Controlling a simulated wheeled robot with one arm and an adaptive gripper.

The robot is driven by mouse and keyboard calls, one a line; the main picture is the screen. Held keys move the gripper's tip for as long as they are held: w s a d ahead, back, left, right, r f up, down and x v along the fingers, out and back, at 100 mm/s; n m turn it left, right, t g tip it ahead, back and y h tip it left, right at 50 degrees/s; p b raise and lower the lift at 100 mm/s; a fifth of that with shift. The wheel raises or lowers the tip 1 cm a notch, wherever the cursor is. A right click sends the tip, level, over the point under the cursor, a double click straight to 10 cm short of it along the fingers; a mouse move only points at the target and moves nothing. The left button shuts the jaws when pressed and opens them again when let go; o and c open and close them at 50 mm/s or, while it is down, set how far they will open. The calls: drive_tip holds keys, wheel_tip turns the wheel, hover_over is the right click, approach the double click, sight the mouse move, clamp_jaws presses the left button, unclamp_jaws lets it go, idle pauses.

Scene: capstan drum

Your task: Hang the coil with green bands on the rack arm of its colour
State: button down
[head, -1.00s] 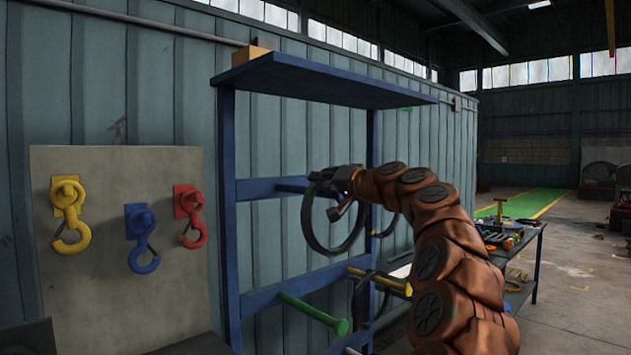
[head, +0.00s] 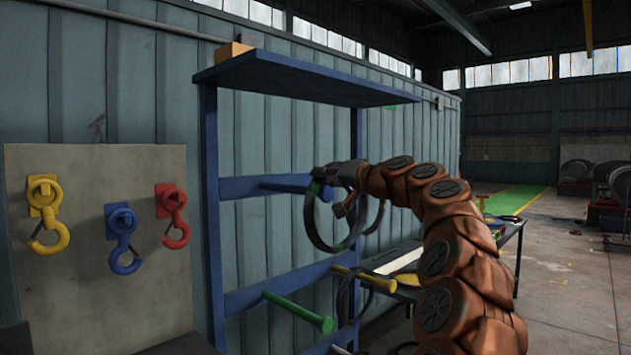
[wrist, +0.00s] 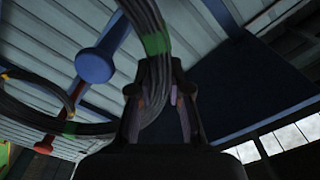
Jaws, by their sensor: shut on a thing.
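My gripper (head: 322,178) is shut on the top of a dark coil with green bands (head: 309,222), which hangs below it in the air. In the wrist view the fingers (wrist: 160,95) close around the coil's strands, with a green band (wrist: 155,44) just beyond them. The green rack arm (head: 292,308) sticks out from the lower rail, below and slightly left of the coil, apart from it and bare. The blue rack arm (head: 285,187) is at gripper height behind the coil; its blue knob shows in the wrist view (wrist: 95,65).
The yellow rack arm (head: 362,279) has a dark coil (head: 342,303) hanging at it. The blue rack frame (head: 212,230) has an upright at left and a top shelf (head: 300,78). A board with hooks (head: 100,290) stands left. A cluttered table is at right.

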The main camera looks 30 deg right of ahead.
drive_tip(key=b+v, duration=0.2)
drive_tip(key=v, duration=0.7)
drive_tip(key=shift+s+r, duration=0.35)
drive_tip(key=shift+r, duration=0.1)
drive_tip(key=shift+d+f, duration=0.1)
